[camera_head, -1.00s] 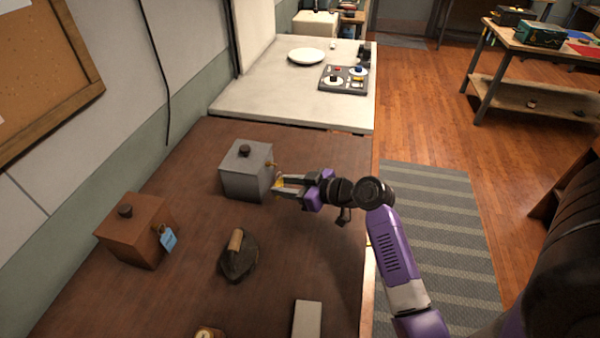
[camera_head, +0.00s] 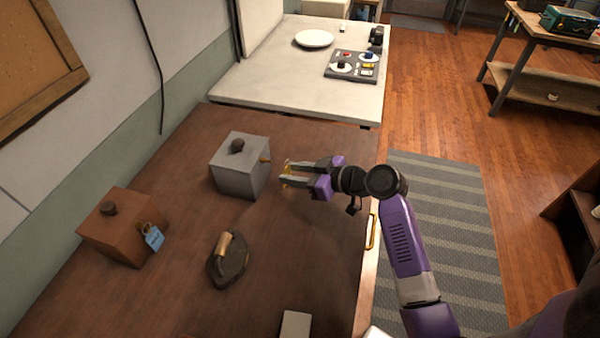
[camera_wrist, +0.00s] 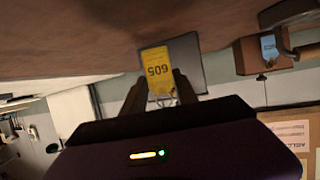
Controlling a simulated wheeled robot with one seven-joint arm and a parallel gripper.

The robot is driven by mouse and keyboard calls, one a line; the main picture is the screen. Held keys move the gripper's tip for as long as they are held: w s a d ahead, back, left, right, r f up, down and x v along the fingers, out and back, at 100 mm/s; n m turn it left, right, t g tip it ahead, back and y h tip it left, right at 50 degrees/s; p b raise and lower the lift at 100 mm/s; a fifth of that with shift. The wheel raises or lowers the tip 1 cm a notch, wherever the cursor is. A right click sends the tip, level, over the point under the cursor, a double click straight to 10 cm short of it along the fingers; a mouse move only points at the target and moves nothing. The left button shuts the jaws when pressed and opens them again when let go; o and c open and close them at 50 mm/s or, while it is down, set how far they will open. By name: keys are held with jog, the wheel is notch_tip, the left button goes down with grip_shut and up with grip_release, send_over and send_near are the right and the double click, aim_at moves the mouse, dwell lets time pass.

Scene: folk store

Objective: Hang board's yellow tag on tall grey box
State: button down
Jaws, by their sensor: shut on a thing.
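The grey box (camera_head: 236,177) stands on the brown table in the head view, with a dark knob on top and a small brass peg (camera_head: 265,159) on its right side. My gripper (camera_head: 284,174) is just right of the box, apart from it, with its fingers pointing at the peg side. It is shut on the yellow tag, a thin sliver in the head view. The tag's ring shows at the fingertips.
A brown box (camera_head: 118,238) with a blue tag (camera_head: 153,238) on its peg stands at left. A flat iron (camera_head: 227,262) lies nearer. A pale block (camera_head: 295,325) is at the front edge. A corkboard (camera_head: 30,60) hangs on the wall. A pale counter (camera_head: 270,75) lies beyond.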

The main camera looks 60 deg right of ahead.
aim_at(285, 172)
jog(key=shift+w+a+f, duration=0.1)
jog(key=shift+w+a, duration=0.25)
jog(key=shift+w, duration=0.55)
jog(key=shift+w+a+f, duration=0.1)
jog(key=shift+w+a, duration=0.25)
jog(key=shift+w, duration=0.5)
jog(key=shift+w+a+f+b, duration=0.15)
jog(key=shift+w+f+b, duration=0.1)
jog(key=shift+w+b, duration=0.15)
jog(key=shift+w, duration=0.1)
jog(key=c, duration=0.9)
grip_release()
jog(key=b+v, duration=0.1)
jog(key=v, duration=0.6)
jog(key=shift+f, duration=0.1)
jog(key=shift+s+r, duration=0.25)
jog(key=shift+s, duration=0.15)
